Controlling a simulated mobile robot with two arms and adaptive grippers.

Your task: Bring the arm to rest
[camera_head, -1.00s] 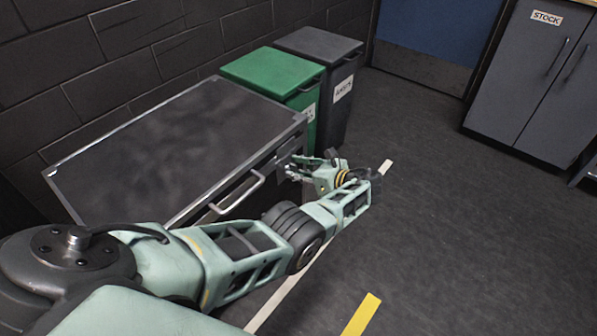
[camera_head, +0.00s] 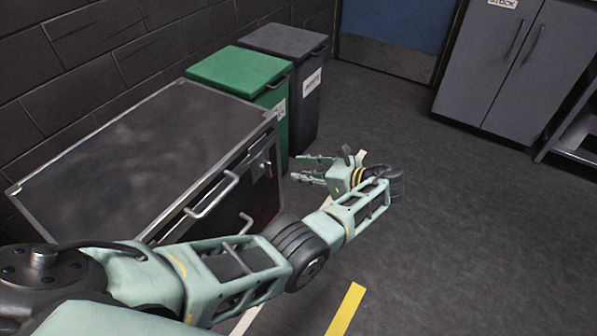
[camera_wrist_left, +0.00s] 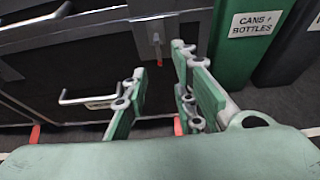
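My left arm reaches in from the lower left in the head view. Its gripper (camera_head: 313,169) is in front of the dark metal cabinet, to the right of its handles, with clear air between. The fingers stand apart and hold nothing. In the left wrist view the two fingers (camera_wrist_left: 160,95) are also apart, with the cabinet front behind them. My right gripper is in neither view.
The dark cabinet (camera_head: 150,140) has bar handles (camera_head: 213,194). A green bin (camera_head: 240,70) labelled cans and bottles and a grey bin (camera_head: 285,42) stand beside it. The grey stock cupboard (camera_head: 500,70) is at the upper right. The floor (camera_head: 450,230) to the right is clear.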

